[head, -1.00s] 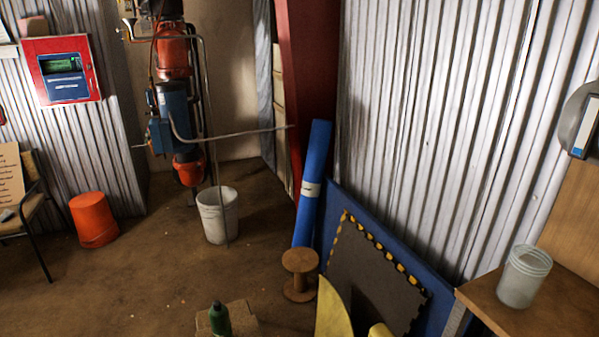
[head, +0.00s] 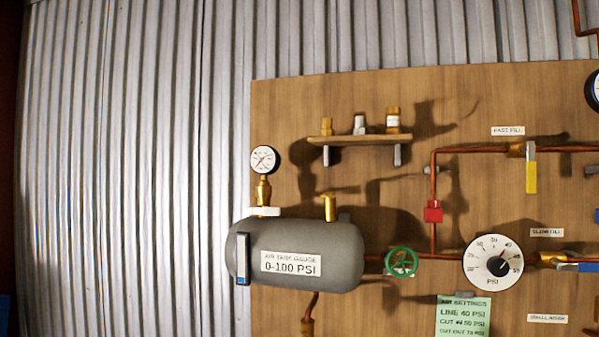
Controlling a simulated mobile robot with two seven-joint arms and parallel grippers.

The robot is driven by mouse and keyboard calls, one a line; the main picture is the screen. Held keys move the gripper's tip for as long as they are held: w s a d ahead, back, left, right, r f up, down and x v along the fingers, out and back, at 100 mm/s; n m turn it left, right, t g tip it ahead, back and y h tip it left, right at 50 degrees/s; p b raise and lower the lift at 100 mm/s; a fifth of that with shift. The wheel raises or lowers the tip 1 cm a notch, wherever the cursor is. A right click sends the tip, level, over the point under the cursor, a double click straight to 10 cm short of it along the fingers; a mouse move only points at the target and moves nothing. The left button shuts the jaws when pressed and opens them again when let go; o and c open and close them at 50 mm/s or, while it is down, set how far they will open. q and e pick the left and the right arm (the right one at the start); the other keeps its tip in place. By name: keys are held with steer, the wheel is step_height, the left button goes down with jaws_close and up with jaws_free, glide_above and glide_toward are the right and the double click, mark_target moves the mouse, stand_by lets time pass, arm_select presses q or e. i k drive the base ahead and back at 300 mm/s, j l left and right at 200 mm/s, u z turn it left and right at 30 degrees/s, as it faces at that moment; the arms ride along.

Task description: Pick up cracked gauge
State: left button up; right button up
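A small round gauge (head: 263,159) with a white face and dark rim stands on a brass fitting above the grey air tank (head: 340,240). A larger white dial gauge (head: 492,262) marked PSI sits at the lower right of the wooden board. Part of another dark-rimmed gauge (head: 593,91) shows at the right edge, cut off by the frame. I cannot tell from this view whether any of them is cracked. Neither of my grippers is in view.
The wooden board (head: 400,85) is mounted against a corrugated metal wall (head: 130,170). It carries copper pipes, a green valve wheel (head: 401,261), a yellow valve handle (head: 531,171) and a small shelf (head: 360,140) with three small fittings. A green settings note (head: 463,316) hangs below.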

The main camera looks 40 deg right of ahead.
mark_target(265, 160)
steer(key=z, duration=1.05)
steer(key=k+z, duration=0.15)
steer(key=z, duration=0.2)
